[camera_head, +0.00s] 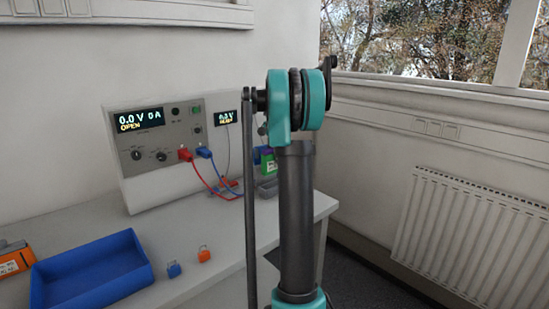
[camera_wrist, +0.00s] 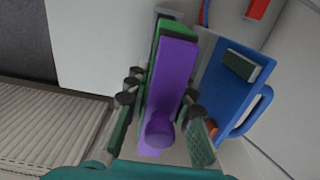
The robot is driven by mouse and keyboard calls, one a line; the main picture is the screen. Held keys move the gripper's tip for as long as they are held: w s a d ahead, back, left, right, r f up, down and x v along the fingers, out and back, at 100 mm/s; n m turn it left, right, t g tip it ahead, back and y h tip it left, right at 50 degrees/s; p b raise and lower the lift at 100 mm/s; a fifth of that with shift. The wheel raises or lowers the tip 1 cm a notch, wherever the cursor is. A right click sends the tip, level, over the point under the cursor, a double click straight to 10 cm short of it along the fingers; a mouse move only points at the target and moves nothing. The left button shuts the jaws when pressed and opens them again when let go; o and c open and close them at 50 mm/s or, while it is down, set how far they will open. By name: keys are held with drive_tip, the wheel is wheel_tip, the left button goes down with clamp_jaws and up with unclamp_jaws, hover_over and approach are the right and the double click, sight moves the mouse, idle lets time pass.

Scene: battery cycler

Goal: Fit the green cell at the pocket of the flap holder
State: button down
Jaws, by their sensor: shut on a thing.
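My gripper (camera_wrist: 166,92) is shut on the green cell (camera_wrist: 176,29), with one finger on each side of it. In the wrist view the cell's near face is purple with a round purple knob, and green shows along its far edge. In the head view the green cell (camera_head: 269,166) shows partly behind my arm, above a small grey tray-like part (camera_head: 268,187) on the bench. A blue part with a loop handle (camera_wrist: 222,88), perhaps the holder's flap, stands to the right of the cell in the wrist view. The pocket is hidden, and I cannot tell whether the cell touches it.
The cycler (camera_head: 160,150) stands on the white bench (camera_head: 215,262), with red and blue leads running to the right. A blue bin (camera_head: 90,275), an orange item (camera_head: 14,262) and two small connectors lie at the front left. A radiator (camera_head: 465,225) is at the right wall.

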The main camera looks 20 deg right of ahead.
drive_tip(key=shift+f, duration=2.25)
drive_tip(key=shift+f, duration=1.95)
idle(0.5)
drive_tip(key=c, duration=1.2)
unclamp_jaws()
drive_tip(key=shift+r, duration=0.15)
